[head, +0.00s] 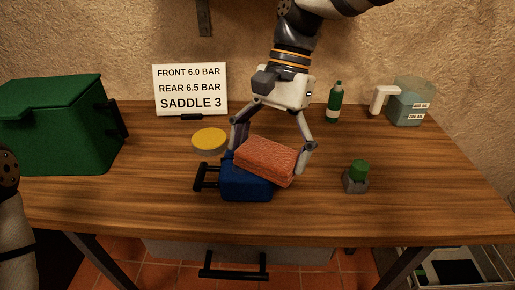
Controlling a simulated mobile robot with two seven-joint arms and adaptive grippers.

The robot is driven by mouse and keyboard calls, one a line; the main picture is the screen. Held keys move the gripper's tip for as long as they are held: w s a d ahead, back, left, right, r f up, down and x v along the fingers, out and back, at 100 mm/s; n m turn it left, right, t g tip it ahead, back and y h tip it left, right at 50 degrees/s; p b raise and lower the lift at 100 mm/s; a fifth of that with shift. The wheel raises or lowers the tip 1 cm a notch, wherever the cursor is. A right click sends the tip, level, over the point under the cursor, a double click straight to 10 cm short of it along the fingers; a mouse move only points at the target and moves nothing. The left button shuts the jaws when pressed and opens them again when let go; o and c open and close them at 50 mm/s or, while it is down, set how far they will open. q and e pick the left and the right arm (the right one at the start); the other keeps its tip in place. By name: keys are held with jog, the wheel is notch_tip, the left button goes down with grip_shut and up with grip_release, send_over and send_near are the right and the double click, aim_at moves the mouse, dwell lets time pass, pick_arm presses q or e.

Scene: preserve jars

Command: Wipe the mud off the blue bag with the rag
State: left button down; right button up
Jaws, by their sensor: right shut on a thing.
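The blue bag (237,186) lies on the wooden table, near the middle, with a black handle-like frame at its left side. A thick, block-like orange-red cloth, which I take for the rag (266,158), is tilted over the bag's upper right part. My right gripper (269,160) reaches down from above and is shut on the rag, one finger at each end. The rag looks to be touching the bag's top, but the contact itself is hidden. I see no mud on the visible part of the bag. My left gripper is out of view; only part of that arm shows.
A green box (55,128) stands at the left. Behind are a yellow disc (210,140), a white sign (190,88), a green bottle (333,104) and a clear jug (408,105). A small green-topped grey item (356,182) stands right of the bag. The table's front right is clear.

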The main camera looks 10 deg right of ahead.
jog(key=shift+r, duration=3.05)
jog(key=shift+r, duration=1.5)
